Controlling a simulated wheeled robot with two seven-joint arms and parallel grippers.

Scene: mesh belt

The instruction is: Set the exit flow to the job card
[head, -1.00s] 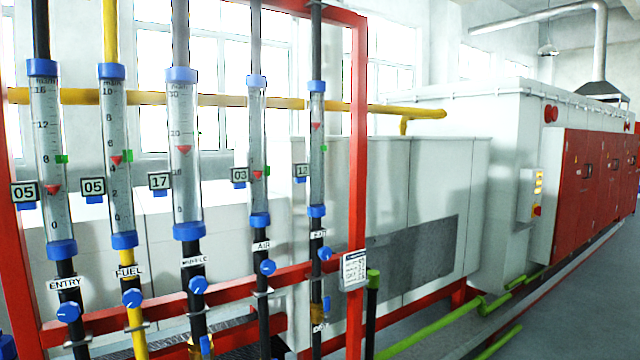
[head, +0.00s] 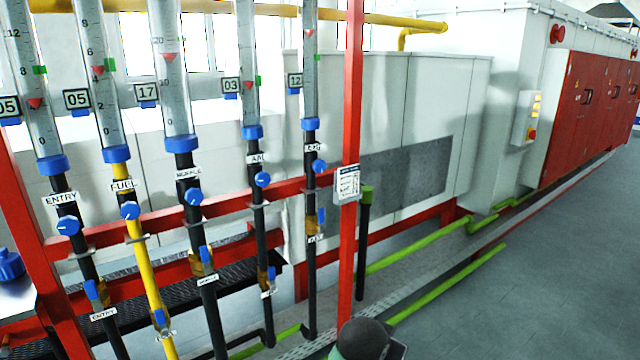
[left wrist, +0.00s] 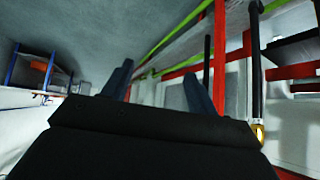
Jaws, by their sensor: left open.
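The rightmost flow tube (head: 311,65) has a tag (head: 295,81) reading 12 and a small label (head: 313,149) that seems to read EXIT. Its red float sits above the green marker (head: 316,53). A blue knob (head: 319,166) is below the tube, and a blue-handled valve (head: 321,214) is lower on the same pipe. The job card (head: 347,184) hangs on the red post to the right; its writing is too small to read. My left gripper (left wrist: 158,82) shows in the left wrist view, open and empty, fingers apart. My right gripper is out of view.
Other tubes with blue knobs stand left, labelled ENTRY, FUEL, MUFFLE and AIR. A red post (head: 352,120) and red rails frame the panel. A green-capped pipe (head: 365,230) stands beside the post. Green floor pipes run right; grey floor (head: 540,260) is open there.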

